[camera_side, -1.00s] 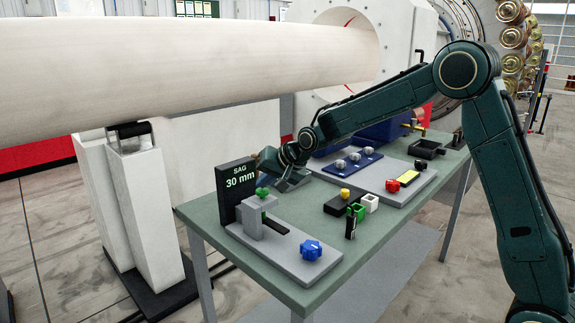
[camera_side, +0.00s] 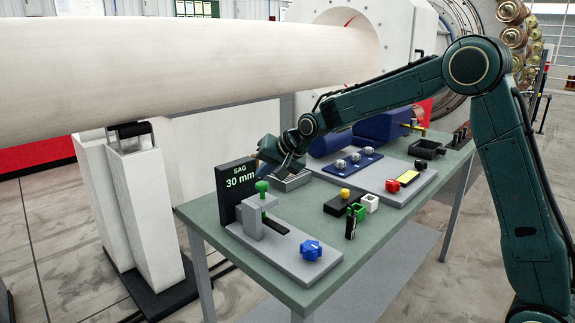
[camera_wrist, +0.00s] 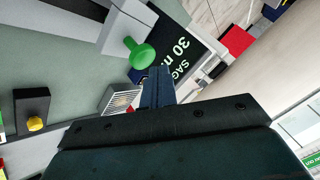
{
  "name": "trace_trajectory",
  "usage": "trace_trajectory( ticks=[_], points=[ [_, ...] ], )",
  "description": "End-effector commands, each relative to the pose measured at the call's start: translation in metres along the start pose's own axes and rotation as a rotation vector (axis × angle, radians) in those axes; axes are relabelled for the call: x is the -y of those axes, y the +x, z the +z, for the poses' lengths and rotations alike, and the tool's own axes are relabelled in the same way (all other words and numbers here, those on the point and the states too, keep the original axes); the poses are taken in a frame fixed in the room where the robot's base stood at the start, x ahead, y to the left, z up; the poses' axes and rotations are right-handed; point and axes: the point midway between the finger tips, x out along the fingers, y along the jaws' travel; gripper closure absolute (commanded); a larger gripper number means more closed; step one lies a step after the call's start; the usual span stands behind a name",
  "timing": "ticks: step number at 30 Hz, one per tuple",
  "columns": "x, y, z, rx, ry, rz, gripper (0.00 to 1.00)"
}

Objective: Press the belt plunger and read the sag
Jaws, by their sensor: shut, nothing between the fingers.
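The green belt plunger (camera_side: 262,186) stands raised on top of its grey block, its shaft showing below the knob. In the wrist view the plunger (camera_wrist: 140,53) is just beyond and left of my fingertips. The black sag display (camera_side: 238,181) behind it reads "SAG 30 mm"; it shows partly hidden in the wrist view (camera_wrist: 175,52). My gripper (camera_side: 259,160) is shut and empty, above and behind the plunger near the display's top right corner. Its closed fingers show in the wrist view (camera_wrist: 158,72). It appears clear of the plunger.
A blue star knob (camera_side: 311,250) sits at the near end of the grey plate. A black block with a yellow button (camera_side: 345,194), a green clip (camera_side: 356,212) and a white cup (camera_side: 370,203) stand to the right. A grey ribbed tray (camera_side: 293,181) lies behind my gripper.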

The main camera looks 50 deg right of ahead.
Motion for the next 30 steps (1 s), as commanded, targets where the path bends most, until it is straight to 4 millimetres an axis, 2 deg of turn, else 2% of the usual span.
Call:
trace_trajectory(
  ticks=[17,30],
  points=[
    [0.004,-0.004,-0.004,-0.002,0.0,-0.002,1.0],
    [0.018,-0.024,-0.018,-0.002,-0.001,-0.002,1.0]
  ],
)
